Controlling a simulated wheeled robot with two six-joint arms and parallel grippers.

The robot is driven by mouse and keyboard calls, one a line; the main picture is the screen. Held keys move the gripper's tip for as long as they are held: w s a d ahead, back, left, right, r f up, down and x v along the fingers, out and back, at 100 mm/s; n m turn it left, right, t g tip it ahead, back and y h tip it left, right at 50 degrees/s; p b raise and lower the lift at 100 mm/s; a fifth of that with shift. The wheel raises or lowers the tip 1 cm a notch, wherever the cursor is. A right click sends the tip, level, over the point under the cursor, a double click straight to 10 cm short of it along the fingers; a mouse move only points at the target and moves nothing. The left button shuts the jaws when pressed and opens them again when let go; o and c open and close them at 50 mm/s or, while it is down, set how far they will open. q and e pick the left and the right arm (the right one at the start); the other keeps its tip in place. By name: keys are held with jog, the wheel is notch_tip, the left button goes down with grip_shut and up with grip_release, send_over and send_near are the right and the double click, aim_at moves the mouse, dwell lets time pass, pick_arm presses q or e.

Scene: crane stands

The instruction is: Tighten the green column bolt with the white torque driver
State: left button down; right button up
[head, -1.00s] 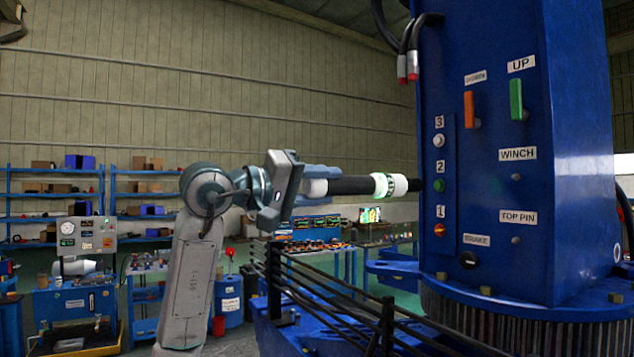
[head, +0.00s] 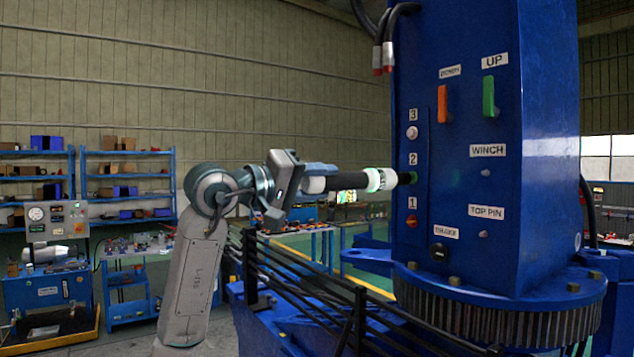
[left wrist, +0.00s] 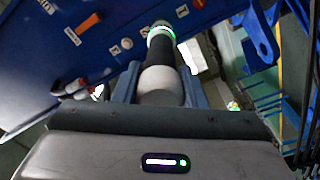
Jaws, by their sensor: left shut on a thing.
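The white torque driver (head: 345,181) has a white handle end, a black barrel and a white head with a glowing green ring. My left gripper (head: 316,178) is shut on its white handle and holds it level, pointing right at the blue column (head: 465,130). The driver's dark tip is at the green column bolt (head: 412,177) beside label 2; I cannot tell for sure whether they touch. In the left wrist view, the driver (left wrist: 158,52) runs between the fingers to the column, and its head hides the bolt. My right gripper is not in view.
A white bolt (head: 412,132) is above, and a red-orange bolt (head: 411,222) below. Dark railings (head: 300,285) run below my arm. Hoses hang at the column's top left. Shelves stand far left.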

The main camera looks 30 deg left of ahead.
pick_arm(q)
jog(key=shift+s+r+p, duration=0.15)
jog(key=shift+r+p, duration=0.05)
jog(key=shift+p, duration=0.1)
dwell(0.5)
jog(key=shift+p+x, duration=0.7)
jog(key=shift+x, duration=0.25)
dwell(0.8)
jog(key=shift+d, duration=0.15)
dwell(4.7)
